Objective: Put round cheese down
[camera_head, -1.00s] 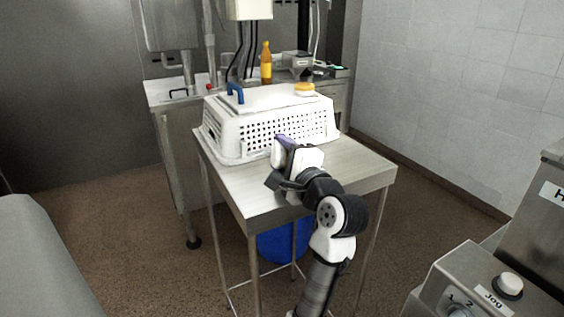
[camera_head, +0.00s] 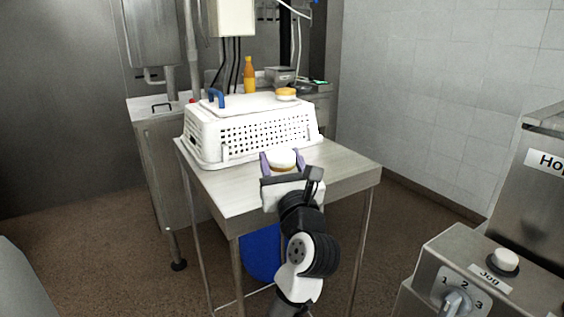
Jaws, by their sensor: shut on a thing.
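My gripper (camera_head: 282,162) is shut on a round cheese (camera_head: 284,157), with a pale top and a tan lower edge. Its purple fingers stand on either side of the cheese. The gripper is over the metal table (camera_head: 345,165), in front of the white perforated basket (camera_head: 262,130). I cannot tell whether the cheese touches the table. The cheese's near lower side is partly hidden by the gripper body.
The basket lies upside down, with a blue-handled object (camera_head: 216,97) and a second, orange-and-white round item (camera_head: 286,93) on top. An orange bottle (camera_head: 249,75) stands behind. The table's right part is clear. A control box (camera_head: 495,280) is at the lower right.

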